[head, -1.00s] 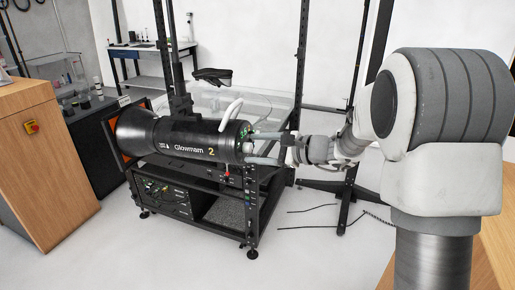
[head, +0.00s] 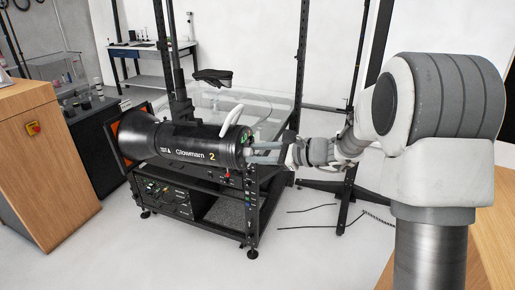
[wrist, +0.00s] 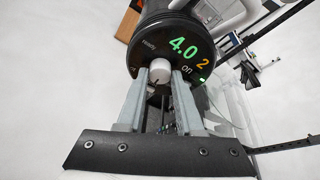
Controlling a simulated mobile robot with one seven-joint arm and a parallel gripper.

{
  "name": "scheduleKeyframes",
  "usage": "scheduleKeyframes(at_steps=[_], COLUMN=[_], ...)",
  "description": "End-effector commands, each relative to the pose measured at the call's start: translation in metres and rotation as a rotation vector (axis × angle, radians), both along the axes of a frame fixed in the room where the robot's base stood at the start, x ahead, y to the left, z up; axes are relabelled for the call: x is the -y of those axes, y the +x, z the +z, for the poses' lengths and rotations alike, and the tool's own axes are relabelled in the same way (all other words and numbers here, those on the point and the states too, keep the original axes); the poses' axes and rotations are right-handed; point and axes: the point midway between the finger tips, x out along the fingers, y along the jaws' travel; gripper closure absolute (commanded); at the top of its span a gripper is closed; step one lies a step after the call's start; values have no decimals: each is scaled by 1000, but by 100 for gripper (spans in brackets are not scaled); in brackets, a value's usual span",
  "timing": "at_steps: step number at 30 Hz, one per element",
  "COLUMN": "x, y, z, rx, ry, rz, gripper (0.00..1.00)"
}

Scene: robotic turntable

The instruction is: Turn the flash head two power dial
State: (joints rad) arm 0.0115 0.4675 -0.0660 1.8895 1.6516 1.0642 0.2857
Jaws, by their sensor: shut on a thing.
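Flash head two is a black cylinder marked "Glowmam 2" (head: 185,141), lying on a black rack in the head view. In the wrist view its round rear panel (wrist: 143,38) faces me, with a green "4.0", an orange "2" and the word "on". The power dial (wrist: 160,70) is a small pale knob with a dark mark, low on that panel. My gripper (wrist: 164,75) has its two grey fingers on either side of the dial and is shut on it.
The black rack (head: 251,215) carries units with knobs and sockets on its lower shelf (head: 165,195). A pale handle (head: 232,116) rises from the flash head. Dark uprights (head: 300,70) stand behind. A wooden cabinet (head: 45,170) stands left. The floor in front is clear.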

Motion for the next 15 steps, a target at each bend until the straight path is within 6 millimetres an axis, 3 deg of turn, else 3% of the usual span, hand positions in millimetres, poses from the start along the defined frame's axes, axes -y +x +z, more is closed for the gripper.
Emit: scheduleKeyframes(at_steps=[12,13,15], x=[1,1,1], y=[0,0,0], z=[0,0,0], rx=[-50,-50,-50], ry=[17,17,18], rz=[-8,-8,-7], gripper=[100,61,49])
